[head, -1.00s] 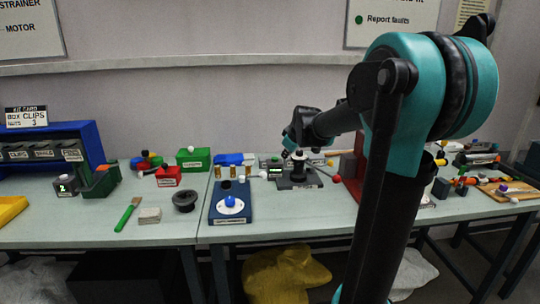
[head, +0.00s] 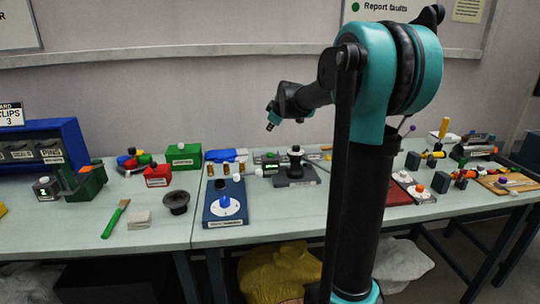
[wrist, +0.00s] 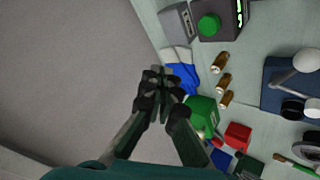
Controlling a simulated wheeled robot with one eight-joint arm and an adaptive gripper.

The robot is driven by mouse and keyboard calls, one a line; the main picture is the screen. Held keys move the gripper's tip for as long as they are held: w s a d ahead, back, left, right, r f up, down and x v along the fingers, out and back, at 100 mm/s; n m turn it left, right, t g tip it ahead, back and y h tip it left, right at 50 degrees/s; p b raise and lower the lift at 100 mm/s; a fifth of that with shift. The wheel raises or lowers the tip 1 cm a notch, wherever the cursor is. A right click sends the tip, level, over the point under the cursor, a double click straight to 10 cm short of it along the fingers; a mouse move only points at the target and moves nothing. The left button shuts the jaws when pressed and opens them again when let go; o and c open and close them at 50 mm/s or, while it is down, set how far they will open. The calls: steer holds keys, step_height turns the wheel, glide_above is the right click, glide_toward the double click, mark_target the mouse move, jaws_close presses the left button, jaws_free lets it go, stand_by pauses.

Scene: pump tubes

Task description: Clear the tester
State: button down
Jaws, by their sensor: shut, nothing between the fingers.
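My gripper (head: 272,124) is raised above the back of the table, near the wall, with its fingers closed and empty; it also shows in the wrist view (wrist: 157,78). A dark grey stand (head: 297,177) sits on the table to its lower right, with an upright black part (head: 296,156) on it. Beside it is a small dark box (wrist: 224,14) with a green knob (wrist: 209,25) and a lit green display. A blue unit (head: 224,212) with a white dial and blue knob stands in front. I cannot read which one is labelled as the tester.
Green (head: 184,157) and red (head: 158,176) boxes, a black funnel-like part (head: 176,201) and a green-handled brush (head: 116,218) lie left. Several brass cylinders (wrist: 223,80) stand near a blue cloth-like item (wrist: 183,72). The right side is crowded; the air around my gripper is clear.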

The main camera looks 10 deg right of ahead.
mark_target(271, 155)
steer(key=shift+f, duration=4.25)
steer(key=shift+f, duration=0.1)
steer(key=shift+f, duration=0.3)
steer(key=shift+f, duration=0.65)
steer(key=shift+r, duration=1.05)
steer(key=shift+r, duration=2.55)
